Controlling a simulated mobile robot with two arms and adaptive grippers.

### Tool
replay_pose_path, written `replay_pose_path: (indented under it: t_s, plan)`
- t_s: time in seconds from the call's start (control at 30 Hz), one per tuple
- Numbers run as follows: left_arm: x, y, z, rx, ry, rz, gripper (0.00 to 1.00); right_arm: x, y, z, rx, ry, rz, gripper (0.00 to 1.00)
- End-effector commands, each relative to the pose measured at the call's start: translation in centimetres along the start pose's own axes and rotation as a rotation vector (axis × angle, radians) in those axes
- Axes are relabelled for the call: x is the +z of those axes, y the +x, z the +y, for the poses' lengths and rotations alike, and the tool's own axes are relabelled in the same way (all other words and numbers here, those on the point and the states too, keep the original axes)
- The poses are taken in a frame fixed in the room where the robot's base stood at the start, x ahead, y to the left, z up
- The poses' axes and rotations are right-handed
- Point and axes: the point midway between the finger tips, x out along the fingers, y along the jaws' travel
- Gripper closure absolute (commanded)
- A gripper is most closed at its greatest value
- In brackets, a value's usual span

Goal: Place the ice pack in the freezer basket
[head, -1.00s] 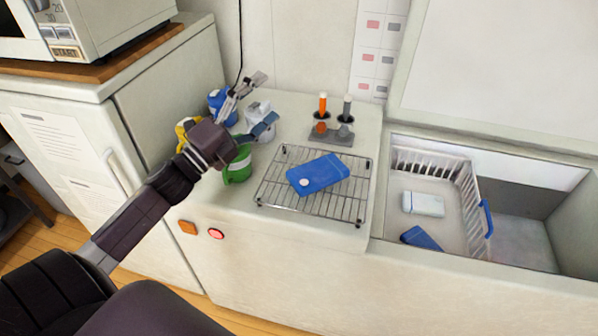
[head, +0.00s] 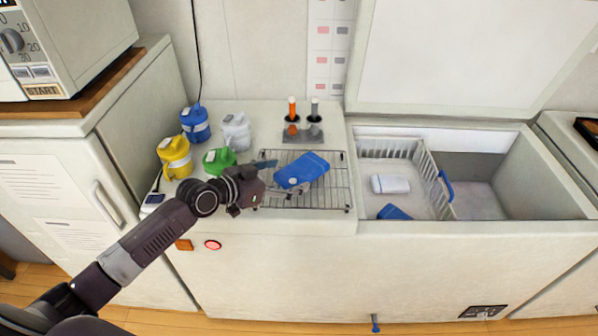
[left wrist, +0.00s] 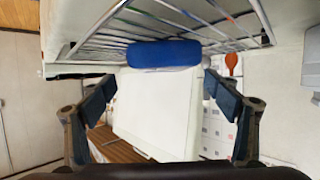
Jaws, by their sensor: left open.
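The blue ice pack (head: 302,169) with a pale round cap lies on a wire rack (head: 345,185) on the counter. My left gripper (head: 277,178) is open at the left end of the pack. In the left wrist view the pack (left wrist: 163,55) shows centred beyond the open fingers (left wrist: 161,84), with a gap around it. One finger is partly hidden by the pack in the head view. The white freezer basket (head: 431,165) with a blue handle (head: 446,186) stands in the open freezer, holding a white pack (head: 390,184) and a blue pack (head: 394,212). My right gripper is out of view.
Blue (head: 195,124), yellow (head: 175,158), white (head: 236,131) and green (head: 219,161) jugs stand left of the rack. A holder (head: 303,130) with orange and grey-handled tools stands behind it. The freezer wall (head: 500,227) rises along the front. Freezer space right of the basket is empty.

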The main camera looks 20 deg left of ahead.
Motion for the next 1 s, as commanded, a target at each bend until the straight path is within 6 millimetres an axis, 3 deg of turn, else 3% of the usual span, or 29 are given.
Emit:
replay_pose_path:
  t_s: [0.6,0.93,1.0]
  plan:
    - [-0.3,6.1,-0.6,-0.002,0.002,0.003,0.18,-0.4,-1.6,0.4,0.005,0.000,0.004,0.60]
    - [-0.1,6.7,-0.6,-0.002,0.004,0.002,0.18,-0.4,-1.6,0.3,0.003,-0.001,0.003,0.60]
    - [-0.1,6.7,-0.6,-0.002,0.005,0.002,0.24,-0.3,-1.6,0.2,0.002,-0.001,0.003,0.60]
